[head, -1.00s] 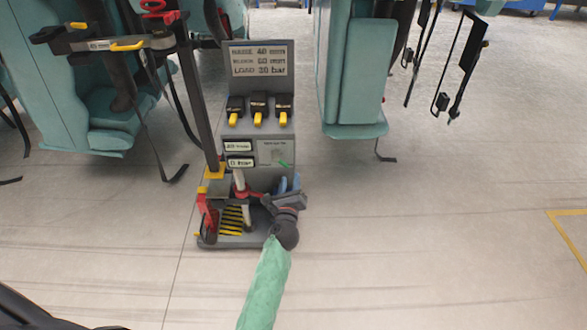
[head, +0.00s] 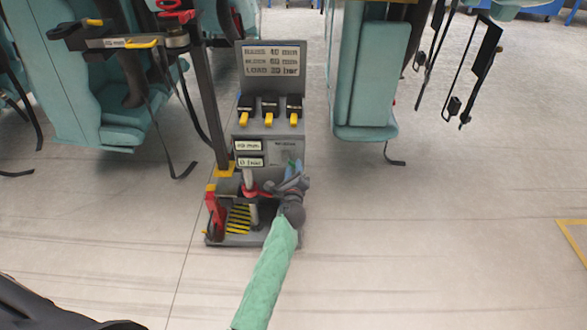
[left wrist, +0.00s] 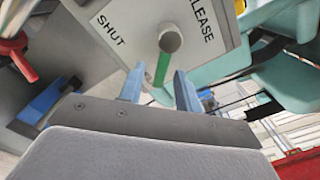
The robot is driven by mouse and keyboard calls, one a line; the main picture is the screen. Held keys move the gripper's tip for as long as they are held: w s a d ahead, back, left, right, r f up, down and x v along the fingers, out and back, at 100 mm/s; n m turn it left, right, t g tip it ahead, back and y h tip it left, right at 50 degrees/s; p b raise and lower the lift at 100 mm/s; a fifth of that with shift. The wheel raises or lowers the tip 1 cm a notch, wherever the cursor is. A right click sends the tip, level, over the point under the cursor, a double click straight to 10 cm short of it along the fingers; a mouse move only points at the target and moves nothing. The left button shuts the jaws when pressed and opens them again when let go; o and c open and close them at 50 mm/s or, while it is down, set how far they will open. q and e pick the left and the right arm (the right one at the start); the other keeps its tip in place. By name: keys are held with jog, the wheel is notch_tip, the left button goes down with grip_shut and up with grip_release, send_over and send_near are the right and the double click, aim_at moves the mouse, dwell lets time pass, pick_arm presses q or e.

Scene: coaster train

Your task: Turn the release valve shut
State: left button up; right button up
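The release valve shows in the left wrist view as a round grey hub (left wrist: 171,41) with a green lever (left wrist: 162,70). It sits on a pale plate (left wrist: 135,38) lettered SHUT on the left and RELEASE on the right; the lever points toward the fingers, along neither word. My left gripper (left wrist: 159,88) is open, its two blue fingers on either side of the lever, with gaps showing. In the head view, my left gripper (head: 292,178) is just below the valve plate (head: 280,150) on the grey stand (head: 270,88) and partly covers the valve. My right gripper is out of view.
The stand has yellow-tipped black switches (head: 269,112), a white sign (head: 272,60) and a black-and-yellow striped base (head: 238,218). A dark post (head: 208,90) rises at its left. Teal seats (head: 365,80) hang on both sides. The floor at the right is open.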

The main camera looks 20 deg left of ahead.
pick_arm(q)
jog(key=shift+w+a, duration=0.1)
jog(key=shift+w, duration=0.2)
jog(key=shift+c, duration=0.4)
grip_shut()
